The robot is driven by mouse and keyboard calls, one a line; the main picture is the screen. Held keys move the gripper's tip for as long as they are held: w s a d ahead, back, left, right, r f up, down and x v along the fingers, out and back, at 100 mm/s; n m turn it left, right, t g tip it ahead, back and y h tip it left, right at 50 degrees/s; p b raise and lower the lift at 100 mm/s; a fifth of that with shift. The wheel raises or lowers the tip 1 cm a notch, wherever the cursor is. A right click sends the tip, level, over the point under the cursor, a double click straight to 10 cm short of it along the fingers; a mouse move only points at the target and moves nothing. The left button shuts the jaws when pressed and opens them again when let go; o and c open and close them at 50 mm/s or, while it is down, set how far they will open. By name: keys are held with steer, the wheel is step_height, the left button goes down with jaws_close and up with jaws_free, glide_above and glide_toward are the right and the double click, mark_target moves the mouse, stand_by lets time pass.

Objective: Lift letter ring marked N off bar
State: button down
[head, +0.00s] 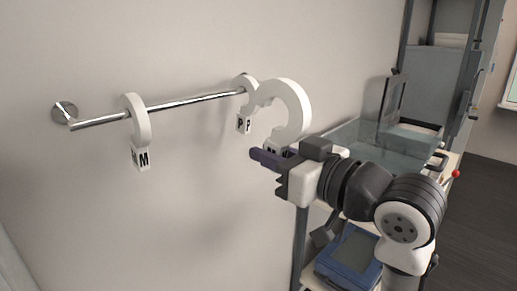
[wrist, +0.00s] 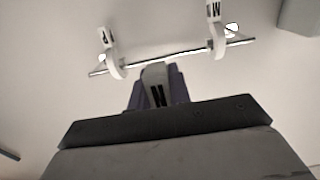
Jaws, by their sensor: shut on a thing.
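The letter ring marked N (head: 297,105) is a thick white open ring with a tag below, held in front of the wall. It looks larger and nearer than the other rings, and no bar is seen passing through it. My gripper (head: 270,157) is shut on its tag, which the fingers mostly hide in the head view. The wrist view shows the ring's tag with a black N (wrist: 156,95) between the purple fingers. The metal bar (head: 185,103) runs along the wall, to the left of the held ring in the head view.
The ring marked M (head: 138,120) hangs toward the bar's left end. The ring marked P (head: 244,122) hangs near the right end, close beside the held ring in the picture. A shelf cart (head: 365,140) with a blue box (head: 350,262) stands at the right.

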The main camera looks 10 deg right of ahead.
steer(key=b+v, duration=0.1)
steer(key=v, duration=2.6)
steer(key=shift+s+d+b, duration=0.15)
steer(key=shift+s+b, duration=0.15)
steer(key=shift+b, duration=0.05)
